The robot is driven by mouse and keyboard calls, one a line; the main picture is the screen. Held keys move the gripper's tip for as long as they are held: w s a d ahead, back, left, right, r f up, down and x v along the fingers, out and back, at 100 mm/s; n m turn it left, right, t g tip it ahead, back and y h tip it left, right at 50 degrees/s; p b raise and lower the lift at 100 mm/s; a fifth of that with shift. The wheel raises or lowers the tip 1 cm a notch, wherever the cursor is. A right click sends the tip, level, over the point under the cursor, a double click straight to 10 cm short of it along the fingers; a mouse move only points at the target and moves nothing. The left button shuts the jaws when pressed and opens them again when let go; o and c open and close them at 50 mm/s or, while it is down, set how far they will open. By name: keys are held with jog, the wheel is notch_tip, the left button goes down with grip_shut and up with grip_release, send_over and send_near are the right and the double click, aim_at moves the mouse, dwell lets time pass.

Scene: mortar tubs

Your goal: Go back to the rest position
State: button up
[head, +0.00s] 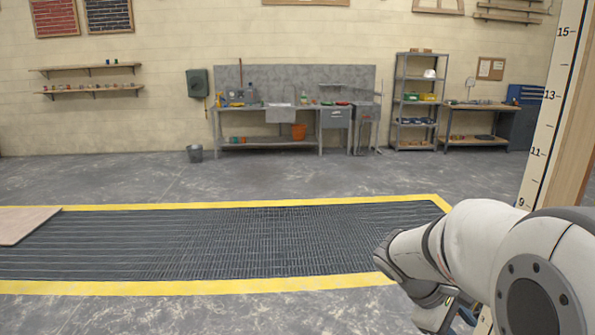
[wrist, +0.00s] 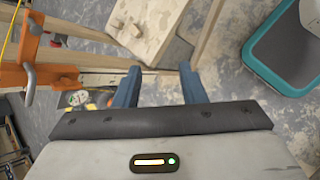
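My gripper (wrist: 158,80) shows in the wrist view with its two blue fingers spread apart and nothing between them, above the grey floor. In the head view my white arm comes in from the lower right and bends down; the gripper end is mostly cut off or hidden at the bottom edge. A tub with a teal rim (wrist: 252,58) stands at the right of the wrist view, apart from the fingers.
An orange clamp (wrist: 38,75) and a wooden board with holes (wrist: 143,28) are close to the fingers. A yellow-bordered dark mat (head: 230,243) lies ahead; open floor reaches a workbench (head: 270,143).

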jog(key=s+a+r+m+t+y, duration=0.1)
jog(key=s+a+m+t+y, duration=0.3)
jog(key=a, duration=1.1)
jog(key=shift+s+a+m+t+y, duration=0.3)
jog(key=shift+s+m+y, duration=1.4)
jog(key=shift+s+y, duration=0.6)
